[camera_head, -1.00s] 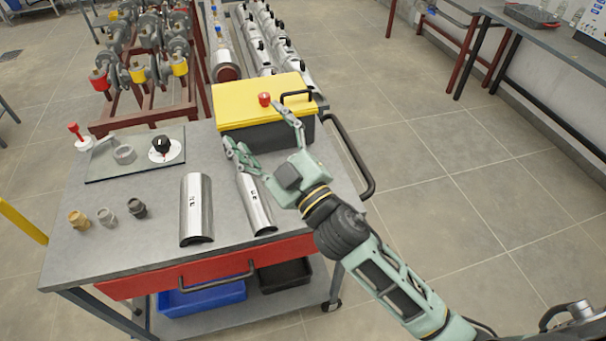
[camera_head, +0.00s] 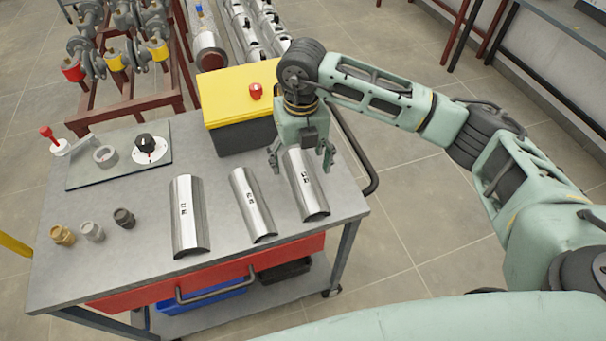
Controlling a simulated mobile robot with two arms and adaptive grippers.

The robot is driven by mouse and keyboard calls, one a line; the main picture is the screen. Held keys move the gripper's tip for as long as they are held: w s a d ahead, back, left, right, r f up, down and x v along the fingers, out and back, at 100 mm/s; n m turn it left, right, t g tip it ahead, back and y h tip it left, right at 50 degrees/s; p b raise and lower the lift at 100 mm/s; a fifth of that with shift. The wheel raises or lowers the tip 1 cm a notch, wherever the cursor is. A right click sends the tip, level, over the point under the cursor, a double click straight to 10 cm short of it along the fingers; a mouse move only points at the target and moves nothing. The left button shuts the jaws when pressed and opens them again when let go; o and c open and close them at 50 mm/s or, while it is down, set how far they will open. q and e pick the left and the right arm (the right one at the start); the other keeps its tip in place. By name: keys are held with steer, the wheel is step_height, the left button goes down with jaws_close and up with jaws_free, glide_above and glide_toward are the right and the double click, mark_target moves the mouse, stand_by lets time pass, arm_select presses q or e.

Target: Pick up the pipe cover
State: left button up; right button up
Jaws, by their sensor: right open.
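Several silver half-round pipe covers lie on the grey cart top: a left cover (camera_head: 188,215), a middle cover (camera_head: 252,205) and a right cover (camera_head: 308,188). They lie side by side with gaps between them, each with small dark marks. My right gripper (camera_head: 301,162) points down with its fingers spread, open and empty. Its fingertips show on either side of the far end of the right cover. I cannot tell whether they touch it or the table. My left gripper is not in view.
A yellow-lidded toolbox (camera_head: 238,97) with a red knob stands just behind the gripper. A glass plate (camera_head: 120,160) with a black dial and ring lies at the left. Three small fittings (camera_head: 92,231) stand at the front left. A black cart handle (camera_head: 362,160) edges the right side.

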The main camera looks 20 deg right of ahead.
mark_target(305, 177)
steer(key=shift+w+d+f, duration=0.1)
steer(key=shift+d+f, duration=0.05)
steer(key=shift+d, duration=0.3)
steer(key=f+p, duration=0.3)
steer(key=f, duration=0.3)
steer(key=shift+d+f, duration=0.15)
steer(key=shift+d, duration=0.05)
steer(key=shift+f, duration=0.45)
steer(key=c, duration=1.2)
